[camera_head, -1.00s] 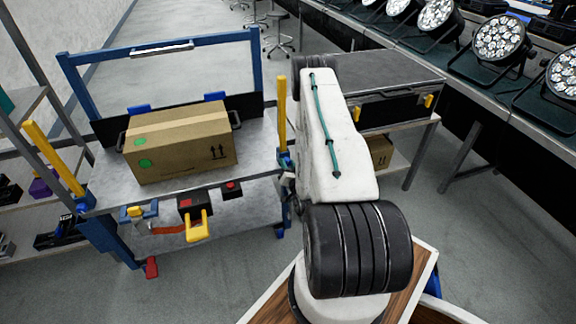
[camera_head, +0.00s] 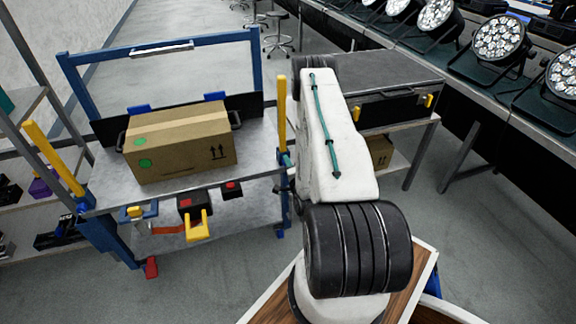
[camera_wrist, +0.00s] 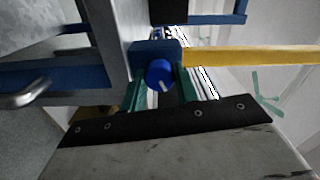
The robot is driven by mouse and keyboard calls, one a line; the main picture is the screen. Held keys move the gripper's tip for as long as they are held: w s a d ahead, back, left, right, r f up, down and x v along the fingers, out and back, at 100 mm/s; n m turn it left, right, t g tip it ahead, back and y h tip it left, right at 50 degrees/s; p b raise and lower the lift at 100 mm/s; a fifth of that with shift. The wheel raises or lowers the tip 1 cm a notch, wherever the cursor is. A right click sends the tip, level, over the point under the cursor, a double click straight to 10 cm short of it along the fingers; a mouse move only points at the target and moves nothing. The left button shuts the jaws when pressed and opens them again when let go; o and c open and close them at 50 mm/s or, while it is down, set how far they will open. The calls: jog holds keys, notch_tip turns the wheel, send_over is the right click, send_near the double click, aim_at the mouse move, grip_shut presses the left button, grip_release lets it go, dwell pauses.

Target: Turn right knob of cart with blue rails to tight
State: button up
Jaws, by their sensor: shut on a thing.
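The cart (camera_head: 262,145) with blue rails stands left of my arm, with a yellow upright post at each side. Its right knob (camera_wrist: 158,75) is a round blue knob with a short white mark, on a blue block at the base of the right yellow post (camera_wrist: 250,55). In the wrist view my gripper (camera_wrist: 160,88) has its green fingers on either side of this knob and is shut on it. In the head view my arm hides most of the gripper and the right knob. No tight or loose marking is readable.
A cardboard box (camera_head: 180,148) sits on the cart's top. A black case (camera_head: 390,90) lies on a table right of the arm. Par cans (camera_head: 498,42) line the bench at the right.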

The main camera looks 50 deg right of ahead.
jog(key=shift+f+m, duration=0.1)
jog(key=shift+m, duration=9)
jog(key=shift+a, duration=0.1)
jog(key=o, duration=1)
jog(key=shift+v, duration=3.9)
